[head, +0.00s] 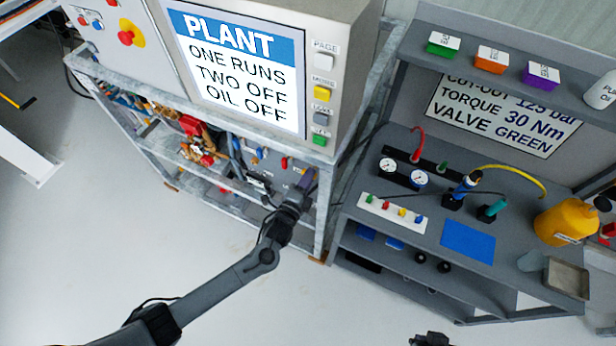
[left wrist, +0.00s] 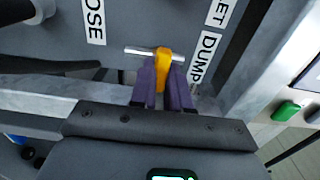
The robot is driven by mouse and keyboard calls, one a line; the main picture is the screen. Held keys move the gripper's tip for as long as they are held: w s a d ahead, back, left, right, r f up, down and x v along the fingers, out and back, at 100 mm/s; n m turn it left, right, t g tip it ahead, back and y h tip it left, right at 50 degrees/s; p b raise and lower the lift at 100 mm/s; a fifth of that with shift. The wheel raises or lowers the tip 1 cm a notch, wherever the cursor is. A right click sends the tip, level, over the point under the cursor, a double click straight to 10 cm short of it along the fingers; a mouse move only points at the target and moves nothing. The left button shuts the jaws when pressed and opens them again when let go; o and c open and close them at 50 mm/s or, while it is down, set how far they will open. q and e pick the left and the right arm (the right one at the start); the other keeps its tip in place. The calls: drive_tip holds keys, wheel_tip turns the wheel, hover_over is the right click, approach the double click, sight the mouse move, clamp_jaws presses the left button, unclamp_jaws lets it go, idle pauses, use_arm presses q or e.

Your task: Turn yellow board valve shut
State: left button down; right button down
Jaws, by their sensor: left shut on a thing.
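The yellow board valve (left wrist: 163,60) shows in the left wrist view as a yellow handle in front of a thin silver bar. The handle stands roughly upright in that picture, crosswise to the bar. My left gripper (left wrist: 165,90) has its purple fingers on both sides of the handle and is shut on it. In the head view my left gripper (head: 307,181) reaches the right end of the grey board inside the plant frame. The valve is too small to make out there. A dark part at the bottom edge of the head view may belong to my right arm; its fingers do not show.
A DUMP label (left wrist: 204,60) is right of the valve. Metal frame posts (head: 324,215) stand close to the left gripper's right. A workbench (head: 345,212) with gauges (head: 418,179) and a yellow can (head: 566,221) stands further right. Open floor lies in front.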

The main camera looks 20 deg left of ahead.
idle(0.3)
use_arm(q)
drive_tip(key=c, duration=1.1)
unclamp_jaws()
drive_tip(key=s+a, duration=0.1)
drive_tip(key=s, duration=0.9)
drive_tip(key=shift+s+p, duration=0.4)
drive_tip(key=shift+f, duration=0.1)
